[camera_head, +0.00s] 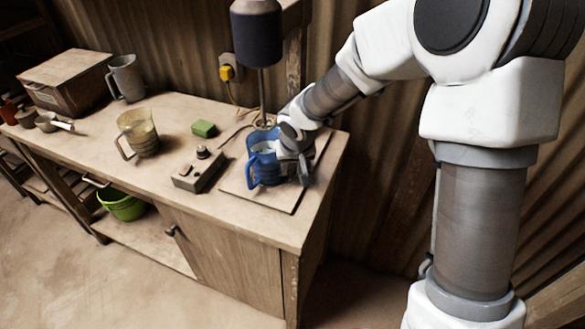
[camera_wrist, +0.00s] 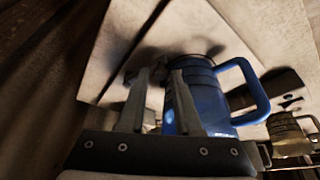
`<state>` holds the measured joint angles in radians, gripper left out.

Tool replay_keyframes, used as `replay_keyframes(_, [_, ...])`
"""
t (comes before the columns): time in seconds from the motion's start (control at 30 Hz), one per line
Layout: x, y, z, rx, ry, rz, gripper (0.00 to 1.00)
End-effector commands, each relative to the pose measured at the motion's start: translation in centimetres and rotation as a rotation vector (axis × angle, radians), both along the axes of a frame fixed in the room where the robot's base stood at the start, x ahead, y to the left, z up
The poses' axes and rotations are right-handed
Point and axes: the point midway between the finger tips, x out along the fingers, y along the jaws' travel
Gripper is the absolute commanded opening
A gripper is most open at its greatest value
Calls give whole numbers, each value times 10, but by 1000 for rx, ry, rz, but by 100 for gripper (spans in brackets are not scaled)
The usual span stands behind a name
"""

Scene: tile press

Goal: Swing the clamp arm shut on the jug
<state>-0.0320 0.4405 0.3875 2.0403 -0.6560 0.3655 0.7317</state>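The blue jug (camera_head: 265,168) stands upright on a flat board at the right end of the bench. It also shows in the wrist view (camera_wrist: 207,105), its handle to the right. My gripper (camera_head: 299,165) is low beside the jug, on its right side in the head view. In the wrist view my gripper's two fingers (camera_wrist: 159,75) stand apart just left of the jug, and the right finger overlaps its edge. A small dark grey part shows behind the fingertips. I cannot tell whether it is the clamp arm or whether the fingers touch it.
A dark cylinder (camera_head: 257,35) with a thin shaft hangs above the jug. A control box (camera_head: 199,170) with a knob lies left of the board (camera_head: 283,203). A green block (camera_head: 204,129), a beige jug (camera_head: 138,133) and a grey jug (camera_head: 126,78) stand further left.

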Motion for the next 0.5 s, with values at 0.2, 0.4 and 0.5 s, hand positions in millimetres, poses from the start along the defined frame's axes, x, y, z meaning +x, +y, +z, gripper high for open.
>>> replay_keyframes(0.2, [0, 0, 0, 1, 0, 1, 54])
replay_keyframes(0.4, [0, 1, 0, 1, -1, 1, 54])
replay_keyframes(0.5, [0, 1, 0, 1, -1, 3, 54])
